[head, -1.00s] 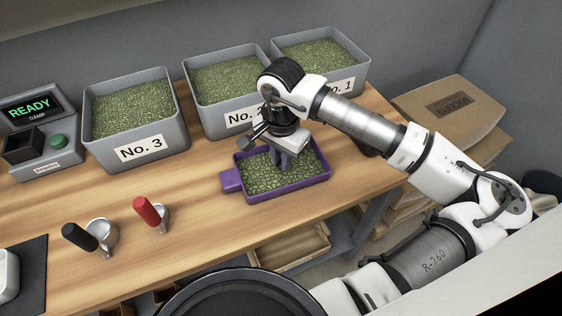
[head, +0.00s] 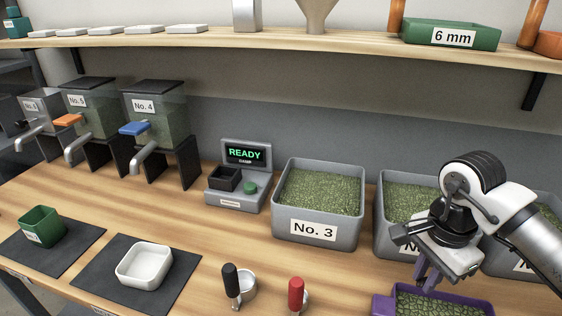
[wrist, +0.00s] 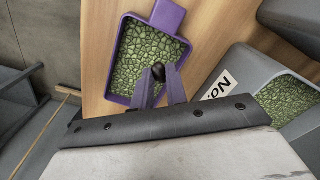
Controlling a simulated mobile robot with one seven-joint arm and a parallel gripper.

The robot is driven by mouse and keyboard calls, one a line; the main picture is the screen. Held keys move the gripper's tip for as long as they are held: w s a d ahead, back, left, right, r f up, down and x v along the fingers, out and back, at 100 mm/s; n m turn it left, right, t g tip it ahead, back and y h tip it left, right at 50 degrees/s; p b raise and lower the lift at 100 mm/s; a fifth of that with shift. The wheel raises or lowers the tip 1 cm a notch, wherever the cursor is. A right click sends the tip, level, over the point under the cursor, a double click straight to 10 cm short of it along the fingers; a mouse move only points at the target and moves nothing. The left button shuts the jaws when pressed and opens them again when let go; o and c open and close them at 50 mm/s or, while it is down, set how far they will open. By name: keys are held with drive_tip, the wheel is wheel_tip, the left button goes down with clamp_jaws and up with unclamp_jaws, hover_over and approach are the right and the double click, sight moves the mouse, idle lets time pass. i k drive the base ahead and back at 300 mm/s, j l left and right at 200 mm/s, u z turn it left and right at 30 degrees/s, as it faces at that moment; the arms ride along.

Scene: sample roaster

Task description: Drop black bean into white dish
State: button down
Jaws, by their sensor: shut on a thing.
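My gripper (wrist: 160,88) is shut on a dark black bean (wrist: 158,72), which shows between the fingertips in the wrist view. The gripper is above the purple tray (wrist: 167,15) of green beans. In the head view, my gripper (head: 424,280) is over the same purple tray (head: 382,304) at the bottom right, and the bean cannot be made out. The white dish (head: 144,265) is an empty square bowl on a dark mat, well to the left of my gripper.
Two scoops, one black-handled (head: 231,280) and one red-handled (head: 296,294), stand between the tray and dish. Grey bin No. 3 (head: 315,229) and a READY device (head: 240,175) are behind. A green cup (head: 42,226) stands left of the dish. A shelf (head: 280,45) runs above.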

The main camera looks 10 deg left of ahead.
sight(156, 268)
drive_tip(key=j+u, duration=0.3)
drive_tip(key=u, duration=0.15)
drive_tip(key=i+j+u, duration=0.15)
drive_tip(key=u, duration=0.3)
drive_tip(key=i+j+z, duration=0.15)
drive_tip(key=j+z, duration=0.2)
drive_tip(key=j, duration=0.45)
drive_tip(key=j+z, duration=0.35)
drive_tip(key=j, duration=0.45)
drive_tip(key=j+z, duration=0.35)
drive_tip(key=j, duration=0.5)
